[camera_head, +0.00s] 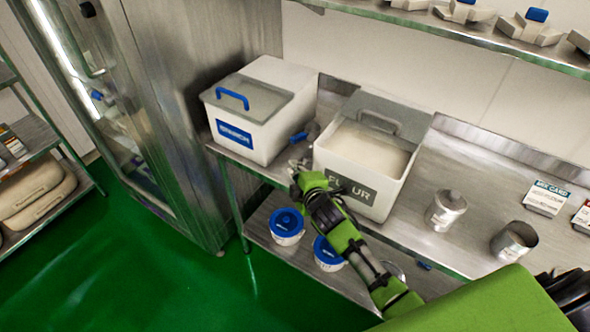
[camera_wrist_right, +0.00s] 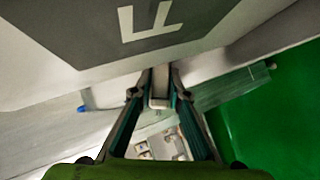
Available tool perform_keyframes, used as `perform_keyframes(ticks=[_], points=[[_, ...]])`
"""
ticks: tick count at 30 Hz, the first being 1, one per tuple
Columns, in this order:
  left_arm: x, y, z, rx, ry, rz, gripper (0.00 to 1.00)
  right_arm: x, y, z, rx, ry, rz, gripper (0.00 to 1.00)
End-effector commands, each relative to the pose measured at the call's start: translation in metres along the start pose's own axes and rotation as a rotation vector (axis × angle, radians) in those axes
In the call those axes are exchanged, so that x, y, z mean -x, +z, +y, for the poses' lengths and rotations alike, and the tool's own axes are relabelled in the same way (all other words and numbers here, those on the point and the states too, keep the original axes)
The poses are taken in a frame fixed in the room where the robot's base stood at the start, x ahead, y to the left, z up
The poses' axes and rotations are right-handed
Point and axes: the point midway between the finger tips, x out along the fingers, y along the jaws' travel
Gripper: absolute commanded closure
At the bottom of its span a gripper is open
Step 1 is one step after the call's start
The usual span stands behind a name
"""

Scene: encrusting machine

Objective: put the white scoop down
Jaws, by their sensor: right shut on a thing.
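My right gripper (camera_head: 300,170) is at the front edge of the steel table, by the left front corner of the flour bin. In the right wrist view my right gripper (camera_wrist_right: 160,92) is shut on a pale piece, the white scoop (camera_wrist_right: 160,82), close to the bin's labelled front. Only a small part of the scoop shows between the fingers. In the head view I cannot make the scoop out clearly. Whether it touches the table I cannot tell. My left gripper is not in view.
The open flour bin (camera_head: 347,164) stands right of a closed white bin (camera_head: 244,143). A blue-handled tool (camera_head: 303,134) lies between them. Blue-lidded tubs (camera_head: 286,224) sit on the lower shelf. Bare tabletop (camera_head: 478,182) shows right of the flour bin.

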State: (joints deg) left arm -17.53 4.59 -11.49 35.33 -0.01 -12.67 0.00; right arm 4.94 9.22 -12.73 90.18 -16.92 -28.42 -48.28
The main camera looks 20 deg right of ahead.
Motion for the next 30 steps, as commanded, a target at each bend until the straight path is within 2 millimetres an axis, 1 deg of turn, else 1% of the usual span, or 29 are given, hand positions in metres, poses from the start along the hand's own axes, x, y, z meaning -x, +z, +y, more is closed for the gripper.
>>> perform_keyframes(ticks=[6,7,8,9,18,22,26,30], points=[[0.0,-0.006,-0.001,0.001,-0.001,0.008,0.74,0.0,-0.001,0.002,0.001,0.004,0.001,1.0],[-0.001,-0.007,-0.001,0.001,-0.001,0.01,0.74,0.0,0.0,0.0,0.0,0.001,0.0,0.79],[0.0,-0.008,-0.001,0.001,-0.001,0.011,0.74,0.0,0.0,0.001,0.0,0.001,0.0,0.72],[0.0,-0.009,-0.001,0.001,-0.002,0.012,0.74,0.0,0.0,0.001,0.0,0.001,0.0,0.68],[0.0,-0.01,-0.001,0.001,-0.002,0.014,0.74,0.0,0.0,0.001,0.0,0.001,0.0,0.68],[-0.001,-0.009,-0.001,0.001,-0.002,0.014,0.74,0.005,0.0,0.001,0.001,0.001,0.0,0.68],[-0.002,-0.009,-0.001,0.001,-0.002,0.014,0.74,0.019,0.0,0.0,0.001,0.001,0.001,0.68],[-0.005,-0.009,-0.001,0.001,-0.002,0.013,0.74,0.043,0.0,-0.001,0.002,0.001,0.001,0.68]])
